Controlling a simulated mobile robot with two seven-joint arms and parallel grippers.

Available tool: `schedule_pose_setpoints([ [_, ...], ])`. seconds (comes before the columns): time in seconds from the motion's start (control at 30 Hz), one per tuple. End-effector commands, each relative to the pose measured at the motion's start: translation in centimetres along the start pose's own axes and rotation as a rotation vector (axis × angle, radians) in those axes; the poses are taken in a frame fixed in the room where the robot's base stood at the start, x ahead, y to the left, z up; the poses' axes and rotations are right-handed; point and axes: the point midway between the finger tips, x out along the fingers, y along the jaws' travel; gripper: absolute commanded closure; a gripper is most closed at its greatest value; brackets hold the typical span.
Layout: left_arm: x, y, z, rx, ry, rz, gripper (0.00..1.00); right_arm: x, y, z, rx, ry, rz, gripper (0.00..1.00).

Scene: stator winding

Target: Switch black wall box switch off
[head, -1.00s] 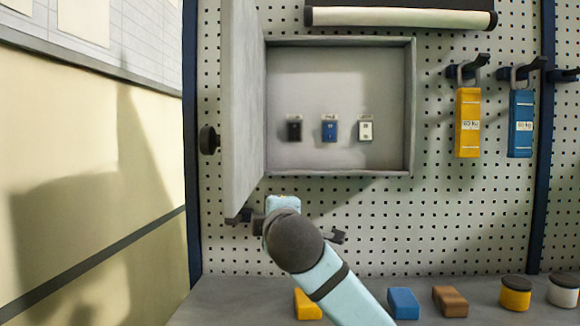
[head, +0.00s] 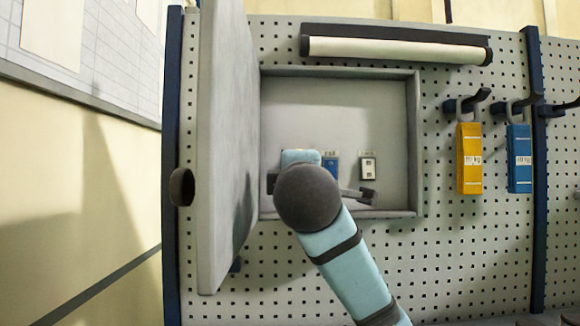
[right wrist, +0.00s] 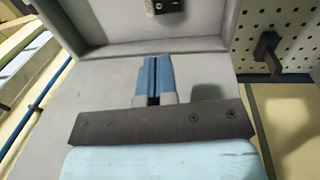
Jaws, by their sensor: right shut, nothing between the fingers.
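The open grey wall box (head: 412,140) hangs on the pegboard with its door (head: 222,150) swung out to the left. My right arm reaches up in front of the box's lower left part and hides the black switch in the head view. In the right wrist view a black switch (right wrist: 170,6) shows at the top edge, cut off by the frame. My right gripper (right wrist: 155,62) is shut and empty, its blue-tipped fingers together, apart from the switch. Its fingertips are hidden in the head view. My left gripper is not in view.
A blue switch (head: 331,167), partly hidden by my arm, and a white switch (head: 367,168) are inside the box. A yellow block (head: 470,160) and a blue block (head: 519,160) hang from hooks at right. A roll (head: 395,49) is mounted above the box.

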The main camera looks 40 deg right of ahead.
Motion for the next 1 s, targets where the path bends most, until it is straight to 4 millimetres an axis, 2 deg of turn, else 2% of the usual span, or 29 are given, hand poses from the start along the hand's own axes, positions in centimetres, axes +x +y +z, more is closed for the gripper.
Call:
schedule_pose_setpoints([
  [0.17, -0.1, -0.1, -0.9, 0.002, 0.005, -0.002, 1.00, 2.0, 0.1, 0.1, -0.002, -0.004, -0.003, 1.00],
  [0.5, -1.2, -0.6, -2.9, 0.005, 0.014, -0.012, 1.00, 9.2, 0.3, 0.1, -0.003, -0.003, -0.003, 1.00],
  [0.63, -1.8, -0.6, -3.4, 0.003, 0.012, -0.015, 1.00, 11.5, 0.3, 0.0, -0.001, -0.002, -0.003, 1.00],
  [0.8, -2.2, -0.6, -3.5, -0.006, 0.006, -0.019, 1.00, 13.3, 0.1, 0.0, 0.000, -0.002, -0.002, 1.00],
  [1.0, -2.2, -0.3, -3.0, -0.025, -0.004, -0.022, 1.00, 13.9, 0.0, 0.0, 0.000, -0.001, -0.001, 1.00],
])
